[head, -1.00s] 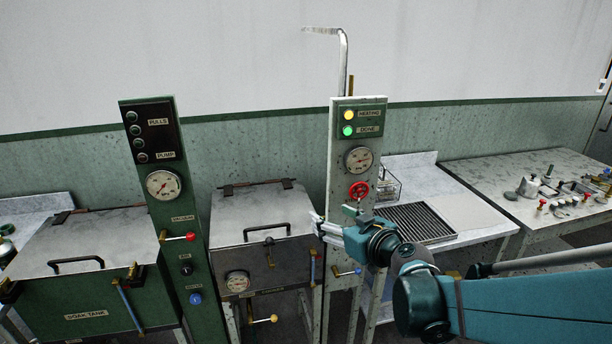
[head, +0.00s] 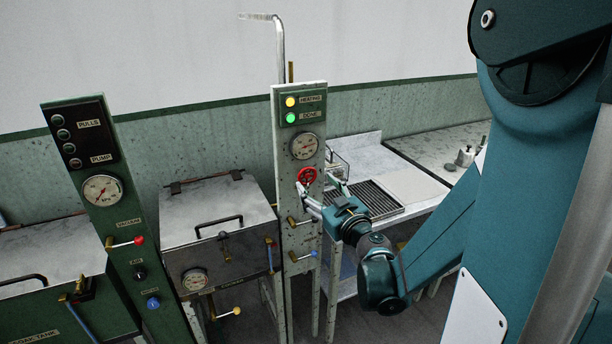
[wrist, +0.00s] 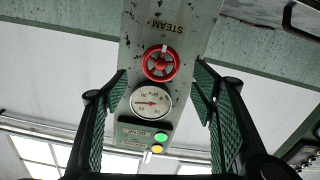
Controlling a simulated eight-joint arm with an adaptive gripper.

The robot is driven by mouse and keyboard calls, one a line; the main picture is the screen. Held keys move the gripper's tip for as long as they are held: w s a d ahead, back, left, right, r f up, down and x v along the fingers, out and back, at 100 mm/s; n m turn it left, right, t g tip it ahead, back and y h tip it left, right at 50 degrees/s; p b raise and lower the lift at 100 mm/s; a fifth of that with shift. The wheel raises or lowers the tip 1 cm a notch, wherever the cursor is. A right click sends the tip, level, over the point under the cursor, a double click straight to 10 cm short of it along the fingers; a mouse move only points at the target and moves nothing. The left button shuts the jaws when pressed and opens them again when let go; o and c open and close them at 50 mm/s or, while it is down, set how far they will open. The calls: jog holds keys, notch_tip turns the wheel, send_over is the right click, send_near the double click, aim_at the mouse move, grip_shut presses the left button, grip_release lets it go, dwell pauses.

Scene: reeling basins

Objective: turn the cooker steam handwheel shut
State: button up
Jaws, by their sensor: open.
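The red steam handwheel (head: 307,175) is on the front of a pale, worn post (head: 283,200), below a round gauge (head: 305,146). In the wrist view the handwheel (wrist: 160,63) appears upside down under the STEAM label, with a small pale mark on its rim. My gripper (head: 322,197) is just in front of the post, close to the wheel. In the wrist view its two green-padded fingers (wrist: 160,105) stand wide apart on either side of the post, with nothing between them touching the wheel. A yellow and a green lamp (head: 291,118) are lit above the gauge.
A grey lidded cooker (head: 218,225) stands left of the post, and a green panel with a red-knobbed lever (head: 138,240) further left. Brass levers (head: 300,256) project from the post below the wheel. A bench with a dark grate (head: 375,196) is to the right.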

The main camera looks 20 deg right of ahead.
aim_at(308, 176)
dwell(0.3)
jog(key=shift+w+b, duration=0.5)
jog(key=shift+w, duration=3.4)
jog(key=c, duration=0.9)
